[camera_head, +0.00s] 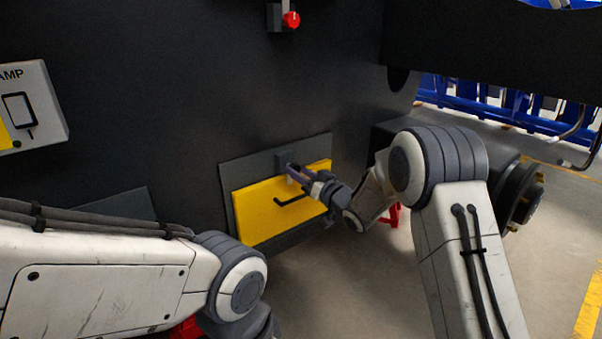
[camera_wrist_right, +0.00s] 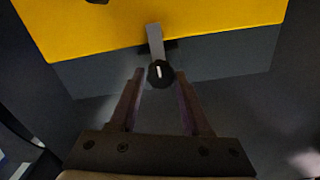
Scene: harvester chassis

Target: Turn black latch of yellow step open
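My right gripper (camera_head: 290,169) is at the latch in the head view. In the right wrist view, its fingers (camera_wrist_right: 160,76) are open, one on each side of the knob, with narrow gaps. My left gripper is out of view.
A black handle (camera_head: 292,200) sticks out from the yellow panel below my right fingers. A red knob (camera_head: 291,19) is higher on the wall. A white panel (camera_head: 35,105) is at the left. Open floor and blue railings (camera_head: 480,98) lie to the right.

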